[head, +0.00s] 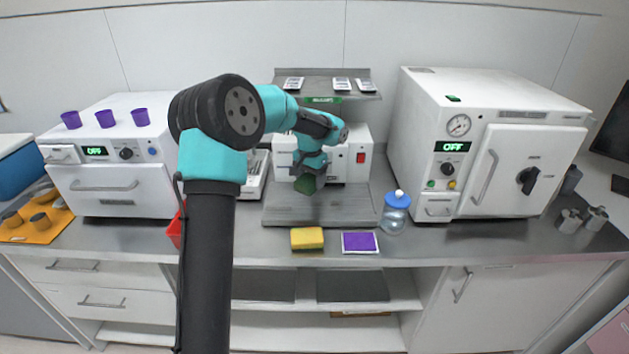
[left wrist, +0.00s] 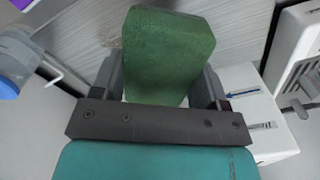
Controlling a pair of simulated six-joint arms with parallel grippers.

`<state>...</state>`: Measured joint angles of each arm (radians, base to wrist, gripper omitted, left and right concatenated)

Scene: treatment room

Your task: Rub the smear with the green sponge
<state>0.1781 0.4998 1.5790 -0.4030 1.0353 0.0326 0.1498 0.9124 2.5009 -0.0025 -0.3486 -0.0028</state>
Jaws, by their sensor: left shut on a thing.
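My left gripper (head: 309,168) is shut on the green sponge (head: 305,185) and holds it above the grey metal plate of the white device. In the left wrist view the green sponge (left wrist: 168,50) stands as a block between the two fingers of my left gripper (left wrist: 162,88). In the head view the sponge is small and partly covered by the gripper. My right gripper is not in view.
A yellow sponge (head: 307,239) and a purple pad with a white border (head: 360,242) lie at the counter's front. A blue-capped bottle (head: 396,212) stands right of the plate, before the white autoclave (head: 480,150). A shelf (head: 328,85) hangs behind. A red container (head: 175,232) is partly hidden by my arm.

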